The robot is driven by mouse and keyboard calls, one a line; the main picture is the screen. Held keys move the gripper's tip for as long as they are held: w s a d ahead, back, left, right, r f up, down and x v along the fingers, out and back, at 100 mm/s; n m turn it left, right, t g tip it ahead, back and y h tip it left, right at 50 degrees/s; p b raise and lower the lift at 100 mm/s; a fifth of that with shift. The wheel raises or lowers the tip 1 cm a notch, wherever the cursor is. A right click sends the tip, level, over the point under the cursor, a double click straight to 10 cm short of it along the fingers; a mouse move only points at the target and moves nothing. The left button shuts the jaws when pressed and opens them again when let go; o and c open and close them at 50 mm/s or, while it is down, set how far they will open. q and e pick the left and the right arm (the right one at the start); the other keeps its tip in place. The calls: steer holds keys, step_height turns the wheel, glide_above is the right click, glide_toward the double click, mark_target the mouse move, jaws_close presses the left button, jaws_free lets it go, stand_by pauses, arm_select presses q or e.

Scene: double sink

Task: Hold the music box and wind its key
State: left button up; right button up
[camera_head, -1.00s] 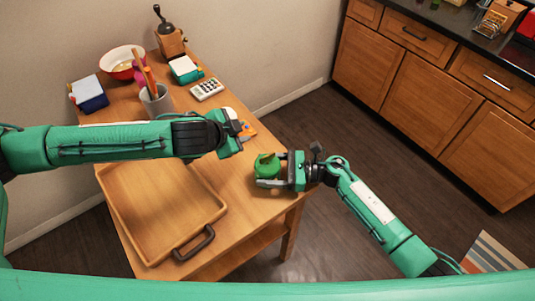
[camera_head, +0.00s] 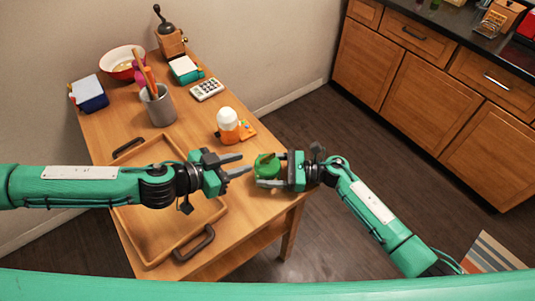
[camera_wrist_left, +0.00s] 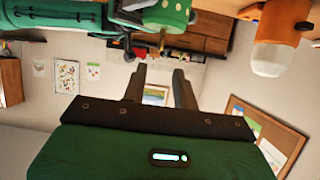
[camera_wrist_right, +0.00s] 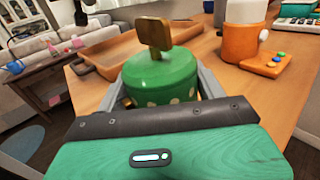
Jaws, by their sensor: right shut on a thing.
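The music box (camera_head: 269,168) is a green cylinder with pale spots low on its side and a brownish key (camera_wrist_right: 155,33) standing up from its top. It is at the right side of the wooden table. My right gripper (camera_head: 273,170) is shut on its body, one finger on each side in the right wrist view. My left gripper (camera_head: 244,164) is open and empty, just left of the music box and apart from it. In the upside-down left wrist view, the music box (camera_wrist_left: 166,14) and its key (camera_wrist_left: 161,40) show beyond the open fingers.
A wooden tray (camera_head: 215,212) with dark handles lies under my left arm. An orange-and-white device (camera_head: 228,127) stands behind the grippers. A grey utensil cup (camera_head: 160,110), calculator (camera_head: 207,90), bowl (camera_head: 117,59) and grinder (camera_head: 170,42) stand farther back.

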mark_target(267, 156)
arm_select(q)
steer(key=x, duration=1)
steer(key=shift+a, duration=0.1)
steer(key=shift+c, duration=0.4)
jaws_close()
